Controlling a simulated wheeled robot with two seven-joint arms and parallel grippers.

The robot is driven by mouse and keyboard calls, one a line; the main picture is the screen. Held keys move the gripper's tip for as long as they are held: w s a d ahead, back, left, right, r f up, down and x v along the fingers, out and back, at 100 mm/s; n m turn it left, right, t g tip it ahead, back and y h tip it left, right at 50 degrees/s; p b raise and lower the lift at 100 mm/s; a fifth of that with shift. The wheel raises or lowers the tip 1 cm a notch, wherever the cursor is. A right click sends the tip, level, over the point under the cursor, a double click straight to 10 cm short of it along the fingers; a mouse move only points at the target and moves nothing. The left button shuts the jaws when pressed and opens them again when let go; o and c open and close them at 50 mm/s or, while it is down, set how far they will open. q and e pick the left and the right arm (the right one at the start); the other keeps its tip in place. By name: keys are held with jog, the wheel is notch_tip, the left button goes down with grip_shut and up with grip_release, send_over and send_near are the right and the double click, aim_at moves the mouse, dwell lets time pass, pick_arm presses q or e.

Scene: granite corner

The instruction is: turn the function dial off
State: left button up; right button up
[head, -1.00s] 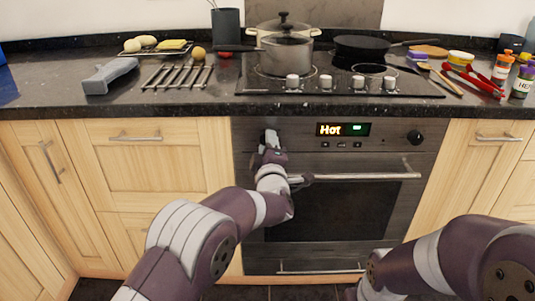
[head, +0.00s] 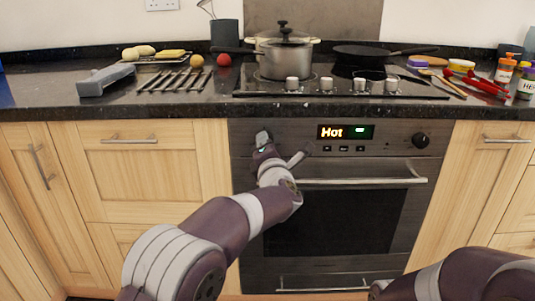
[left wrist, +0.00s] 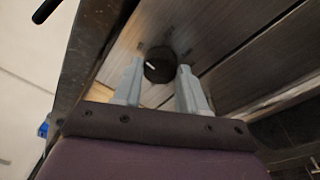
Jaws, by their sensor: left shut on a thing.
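The oven's function dial is hidden behind my left gripper (head: 263,141) in the head view. In the left wrist view the round black function dial (left wrist: 158,68) shows between the two grey fingers, with a short white mark on its face. My left gripper (left wrist: 157,76) is shut on it, one finger on each side. The oven display (head: 345,132) reads "Hot" in orange beside a green light. My right gripper is out of view; only part of my right arm shows at the lower right.
A second black dial (head: 420,140) sits on the panel's right. The oven door handle (head: 360,182) runs just below. Above are the hob with a pot (head: 285,55) and a pan (head: 372,50). Loose items line the dark worktop (head: 150,105).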

pick_arm(q)
jog(key=shift+n+b, duration=0.3)
jog(key=shift+n, duration=0.2)
jog(key=o, duration=1.1)
jog(key=shift+c, duration=0.2)
jog(key=s+d+p, duration=0.1)
jog(key=s+p, duration=0.1)
jog(key=s, duration=1)
jog(key=shift+s+d, duration=0.2)
jog(key=shift+s, duration=0.15)
